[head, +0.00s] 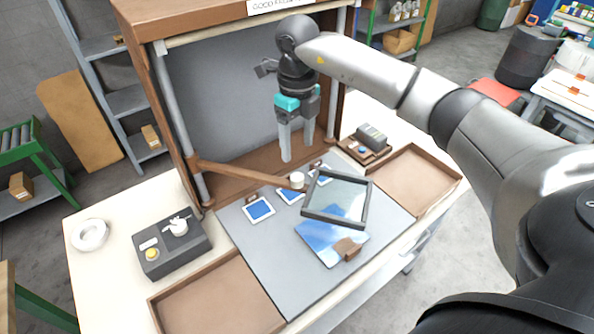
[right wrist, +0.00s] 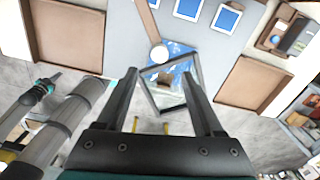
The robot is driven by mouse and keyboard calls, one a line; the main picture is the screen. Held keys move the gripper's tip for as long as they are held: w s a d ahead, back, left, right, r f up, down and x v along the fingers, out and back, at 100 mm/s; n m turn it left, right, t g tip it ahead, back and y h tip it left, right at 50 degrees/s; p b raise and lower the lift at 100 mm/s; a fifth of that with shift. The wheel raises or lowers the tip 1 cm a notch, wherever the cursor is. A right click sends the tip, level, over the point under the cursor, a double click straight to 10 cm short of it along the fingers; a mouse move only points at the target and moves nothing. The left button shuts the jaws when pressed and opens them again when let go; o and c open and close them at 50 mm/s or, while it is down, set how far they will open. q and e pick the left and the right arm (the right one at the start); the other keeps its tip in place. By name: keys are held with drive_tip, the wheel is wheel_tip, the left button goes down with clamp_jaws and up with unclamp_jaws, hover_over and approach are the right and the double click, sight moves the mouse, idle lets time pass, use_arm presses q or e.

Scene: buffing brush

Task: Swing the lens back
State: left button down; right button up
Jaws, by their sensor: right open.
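The lens (head: 340,195) is a square pane in a dark frame, tilted above the grey work mat (head: 290,275). A wooden arm (head: 240,173) runs to it from the post at the left of the booth, with a white knob (head: 297,180) at the lens end. My right gripper (head: 297,150) is open and empty, pointing down above the back of the bench, apart from the arm and lens. The right wrist view shows the lens frame (right wrist: 199,72) and knob (right wrist: 158,53) beyond its open fingers. My left gripper (right wrist: 40,90) shows small there; its jaws are unclear.
A blue plate (head: 318,236) with a brown block (head: 348,248) lies partly under the lens. Several blue cards, one a blue card (head: 258,209), lie behind. A dark control box (head: 172,245) stands left. Empty trays flank the mat: left tray (head: 215,300), right tray (head: 412,180).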

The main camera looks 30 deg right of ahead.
sight(297, 177)
wheel_tip(297, 177, down, 10)
drive_tip(key=shift+r+p, duration=0.15)
drive_tip(key=shift+p, duration=0.35)
clamp_jaws()
idle(0.3)
drive_tip(key=shift+r, duration=0.1)
idle(0.7)
